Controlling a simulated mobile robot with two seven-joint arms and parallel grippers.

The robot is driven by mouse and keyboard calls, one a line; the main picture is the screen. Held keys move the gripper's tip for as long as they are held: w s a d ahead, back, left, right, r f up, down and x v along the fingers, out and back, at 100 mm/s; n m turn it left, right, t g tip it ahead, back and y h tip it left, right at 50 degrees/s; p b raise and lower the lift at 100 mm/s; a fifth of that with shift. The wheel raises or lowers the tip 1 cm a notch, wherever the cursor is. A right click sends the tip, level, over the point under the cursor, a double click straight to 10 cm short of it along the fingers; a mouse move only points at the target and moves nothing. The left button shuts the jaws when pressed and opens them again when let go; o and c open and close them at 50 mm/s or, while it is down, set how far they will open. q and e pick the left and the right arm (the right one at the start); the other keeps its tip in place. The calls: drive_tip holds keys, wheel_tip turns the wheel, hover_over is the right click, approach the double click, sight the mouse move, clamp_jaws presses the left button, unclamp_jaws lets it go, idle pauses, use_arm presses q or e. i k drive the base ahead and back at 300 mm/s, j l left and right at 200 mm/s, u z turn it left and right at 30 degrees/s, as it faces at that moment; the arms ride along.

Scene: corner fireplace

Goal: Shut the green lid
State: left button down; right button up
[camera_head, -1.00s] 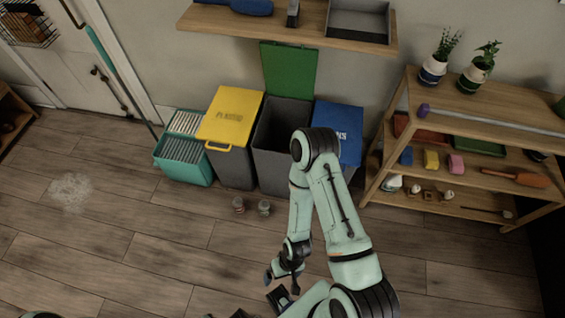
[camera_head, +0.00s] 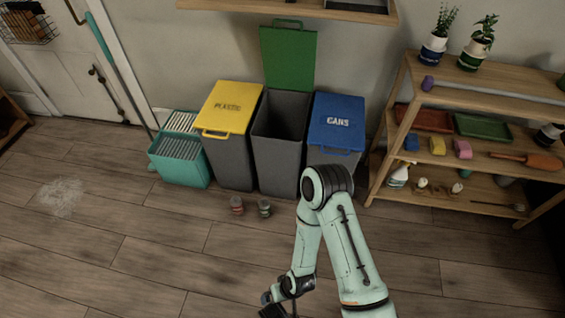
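The green lid (camera_head: 288,60) stands upright and open against the wall, at the back of the middle grey bin (camera_head: 279,140). The bin's mouth is uncovered and its inside looks dark. My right arm reaches in from the bottom, in front of the bins. My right gripper (camera_head: 275,311) is low at the bottom edge, far from the lid and mostly cut off, so its opening cannot be told. My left gripper is not in view.
A yellow-lidded bin (camera_head: 229,107) and a blue-lidded bin (camera_head: 336,122), both shut, flank the open one. Two small cans (camera_head: 237,205) (camera_head: 264,208) lie on the floor in front. A wall shelf (camera_head: 240,6) hangs above; a wooden rack (camera_head: 395,122) stands right.

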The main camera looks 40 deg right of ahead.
sight(288, 55)
drive_tip(key=z, duration=1.4)
